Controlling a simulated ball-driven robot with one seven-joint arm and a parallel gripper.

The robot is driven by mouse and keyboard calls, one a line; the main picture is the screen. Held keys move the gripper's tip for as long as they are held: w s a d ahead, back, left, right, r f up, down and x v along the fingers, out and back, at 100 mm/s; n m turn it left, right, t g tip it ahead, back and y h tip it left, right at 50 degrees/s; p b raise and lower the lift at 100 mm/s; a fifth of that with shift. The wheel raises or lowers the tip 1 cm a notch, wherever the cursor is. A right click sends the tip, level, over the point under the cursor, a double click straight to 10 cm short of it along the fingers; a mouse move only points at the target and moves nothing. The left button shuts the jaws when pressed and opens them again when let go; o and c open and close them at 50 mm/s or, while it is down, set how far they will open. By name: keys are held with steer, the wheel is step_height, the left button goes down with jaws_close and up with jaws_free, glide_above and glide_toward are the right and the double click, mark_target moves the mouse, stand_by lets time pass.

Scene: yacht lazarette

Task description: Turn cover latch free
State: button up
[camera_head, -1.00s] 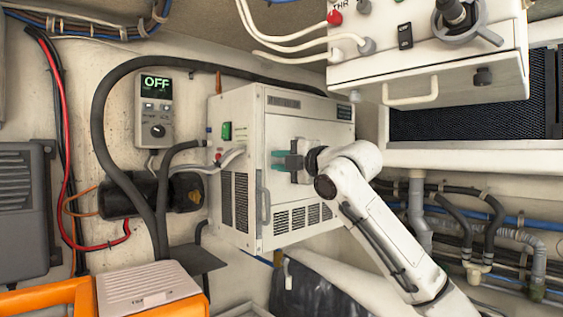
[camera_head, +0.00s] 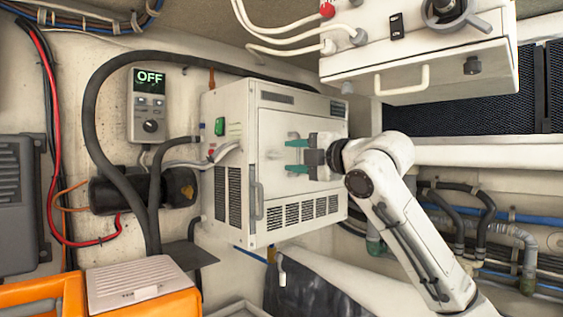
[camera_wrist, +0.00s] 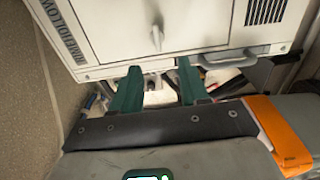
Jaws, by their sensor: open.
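The white cabinet (camera_head: 270,150) stands on the wall shelf with a flat cover (camera_head: 318,124) on its front. In the wrist view the cover (camera_wrist: 200,30) carries a small pale latch (camera_wrist: 157,38) that sticks out near its lower edge. I cannot make out this latch in the head view, where my gripper is in front of the cover. My gripper (camera_head: 297,156) has two green fingers, held apart with nothing between them. In the wrist view my gripper (camera_wrist: 156,85) is below the latch in the picture, with a gap between.
A drawer box (camera_head: 425,75) overhangs at upper right. A controller (camera_head: 149,104) reading OFF, a thick hose and a dark cylinder are at left. An orange case (camera_head: 150,303) is lower left.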

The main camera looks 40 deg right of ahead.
steer(key=s, duration=0.3)
steer(key=shift+s, duration=0.3)
stand_by(0.4)
